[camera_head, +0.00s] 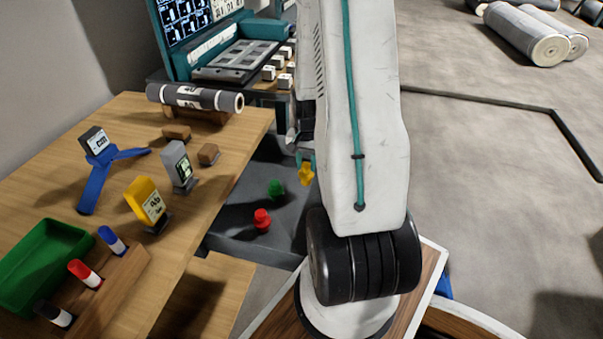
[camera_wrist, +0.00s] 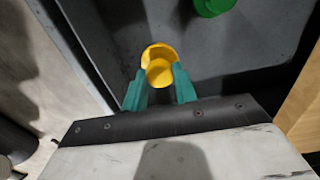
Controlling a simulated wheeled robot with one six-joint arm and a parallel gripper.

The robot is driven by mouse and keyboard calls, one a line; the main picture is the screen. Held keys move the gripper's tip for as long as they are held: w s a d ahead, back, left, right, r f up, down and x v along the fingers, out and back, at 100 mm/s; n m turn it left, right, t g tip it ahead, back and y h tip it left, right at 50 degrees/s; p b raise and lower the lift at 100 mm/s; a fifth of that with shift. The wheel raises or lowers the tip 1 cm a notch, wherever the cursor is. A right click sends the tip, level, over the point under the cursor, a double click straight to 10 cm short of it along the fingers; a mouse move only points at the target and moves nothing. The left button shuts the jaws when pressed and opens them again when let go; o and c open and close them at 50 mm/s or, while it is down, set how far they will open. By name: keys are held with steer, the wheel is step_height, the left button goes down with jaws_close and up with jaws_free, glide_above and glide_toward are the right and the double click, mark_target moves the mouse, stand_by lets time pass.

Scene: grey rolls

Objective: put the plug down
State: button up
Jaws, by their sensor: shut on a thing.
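My gripper (camera_head: 304,160) is shut on a yellow plug (camera_head: 306,174), over the dark grey surface (camera_head: 235,242) beside the wooden table. In the wrist view the teal fingers of my gripper (camera_wrist: 160,88) sit on both sides of the yellow plug (camera_wrist: 160,68). I cannot tell how far the plug is above the grey surface. A green plug (camera_head: 275,188) and a red plug (camera_head: 262,219) stand on that surface to the left. The green one also shows at the top edge of the wrist view (camera_wrist: 212,6). My arm hides part of the surface.
The wooden table (camera_head: 125,120) at left carries a green bin (camera_head: 42,257), a marker rack (camera_head: 118,290), a blue stand (camera_head: 97,172), a yellow device (camera_head: 148,203) and a grey roll (camera_head: 195,97). A console (camera_head: 235,60) stands behind. The grey surface has bare room around the plugs.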

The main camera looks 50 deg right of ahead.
mark_target(306, 174)
steer(key=shift+f, duration=2)
steer(key=shift+c, duration=0.2)
steer(key=o, duration=0.9)
steer(key=shift+c, duration=0.2)
